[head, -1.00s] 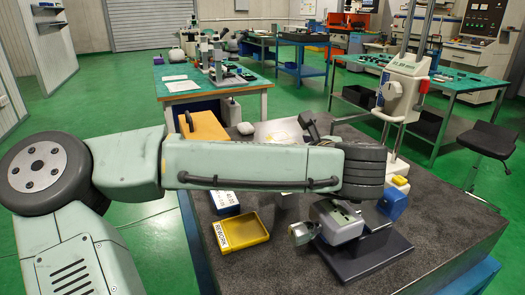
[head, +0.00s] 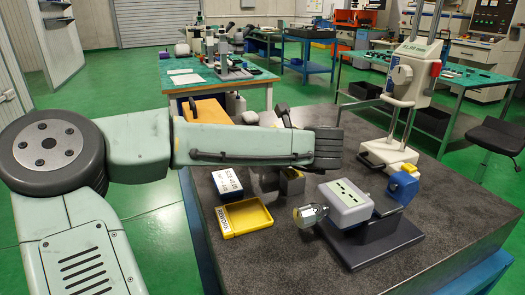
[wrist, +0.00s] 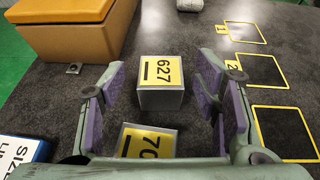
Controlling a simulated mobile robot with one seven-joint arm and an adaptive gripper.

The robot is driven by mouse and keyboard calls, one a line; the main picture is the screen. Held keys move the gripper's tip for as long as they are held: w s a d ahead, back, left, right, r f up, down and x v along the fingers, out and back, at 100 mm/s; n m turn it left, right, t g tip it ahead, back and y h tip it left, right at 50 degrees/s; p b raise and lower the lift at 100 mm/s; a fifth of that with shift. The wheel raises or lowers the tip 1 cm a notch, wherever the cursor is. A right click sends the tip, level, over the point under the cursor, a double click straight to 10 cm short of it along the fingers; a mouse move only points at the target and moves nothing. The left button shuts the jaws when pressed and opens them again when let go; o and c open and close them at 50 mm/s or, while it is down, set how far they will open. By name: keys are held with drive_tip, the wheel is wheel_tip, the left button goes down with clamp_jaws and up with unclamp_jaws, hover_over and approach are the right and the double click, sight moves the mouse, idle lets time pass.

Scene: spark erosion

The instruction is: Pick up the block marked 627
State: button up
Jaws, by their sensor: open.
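The block marked 627 (wrist: 162,98) is a grey metal cube with a yellow label on top. It stands on the dark stone table in the wrist view, between and slightly beyond my open fingers. My gripper (wrist: 163,75) has purple pads, one on each side of the block with gaps showing. A second block (wrist: 148,143) with a yellow label starting with 70 lies nearer, partly hidden by my gripper's body. In the head view my arm hides much of the gripper, and a grey block (head: 292,184) shows below the arm; its marking cannot be read.
An orange case (wrist: 65,30) stands at the far left and a blue-and-white box (wrist: 22,152) at the near left. Yellow-outlined numbered squares (wrist: 258,70) lie right. A yellow tray (head: 245,216), a grey instrument (head: 346,204) and a tall gauge (head: 402,110) stand on the table.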

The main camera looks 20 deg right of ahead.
drive_tip(key=shift+x, duration=0.8)
drive_tip(key=shift+c, duration=0.2)
clamp_jaws()
